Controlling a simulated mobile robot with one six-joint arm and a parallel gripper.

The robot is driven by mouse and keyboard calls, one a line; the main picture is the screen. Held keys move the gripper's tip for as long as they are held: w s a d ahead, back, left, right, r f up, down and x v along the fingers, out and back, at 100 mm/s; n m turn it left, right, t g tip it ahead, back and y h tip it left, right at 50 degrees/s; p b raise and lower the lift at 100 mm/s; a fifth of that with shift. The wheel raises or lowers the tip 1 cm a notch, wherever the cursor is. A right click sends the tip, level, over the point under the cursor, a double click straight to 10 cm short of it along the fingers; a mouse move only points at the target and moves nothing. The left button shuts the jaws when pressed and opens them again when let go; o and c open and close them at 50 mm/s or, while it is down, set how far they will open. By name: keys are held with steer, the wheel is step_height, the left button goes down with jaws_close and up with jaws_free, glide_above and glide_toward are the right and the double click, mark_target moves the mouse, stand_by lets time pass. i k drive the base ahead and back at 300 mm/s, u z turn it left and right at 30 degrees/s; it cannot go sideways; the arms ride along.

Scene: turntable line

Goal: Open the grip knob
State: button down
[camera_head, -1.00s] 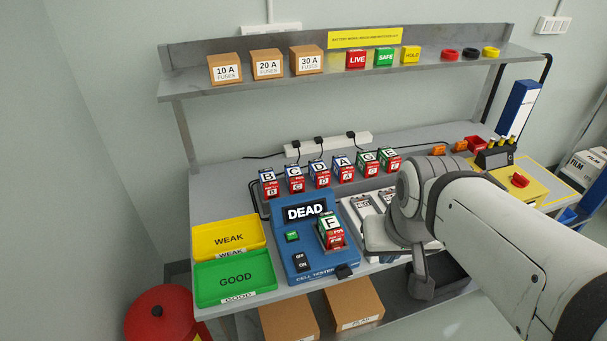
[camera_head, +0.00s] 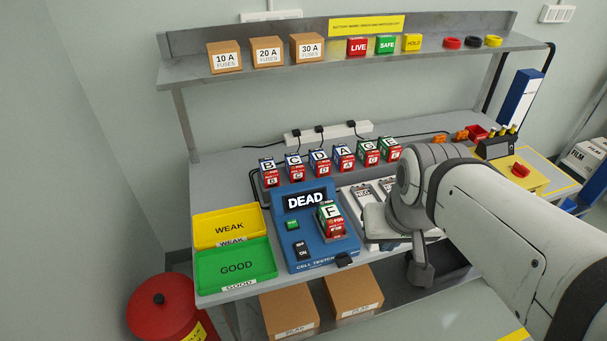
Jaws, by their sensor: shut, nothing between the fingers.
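My gripper (camera_head: 420,272) hangs at the end of my white arm, in front of the bench's front edge, right of the blue cell tester (camera_head: 318,250). It is small and partly covered by my wrist; it looks shut, with nothing seen in it. No part in view is labelled as a grip knob. A red knob (camera_head: 520,170) sits on a yellow panel at the right of the bench, well apart from my gripper. The tester reads DEAD and has a cell marked F (camera_head: 330,212) in it.
Several lettered cells (camera_head: 318,168) stand in a row at the back. A yellow WEAK tray (camera_head: 200,244) and a green GOOD tray (camera_head: 204,292) are at the left. Cardboard boxes (camera_head: 290,312) stand below the bench. My arm hides part of the bench's right side.

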mark_target(343, 260)
steer(key=z, duration=0.4)
steer(key=k, duration=0.85)
steer(key=u, duration=0.35)
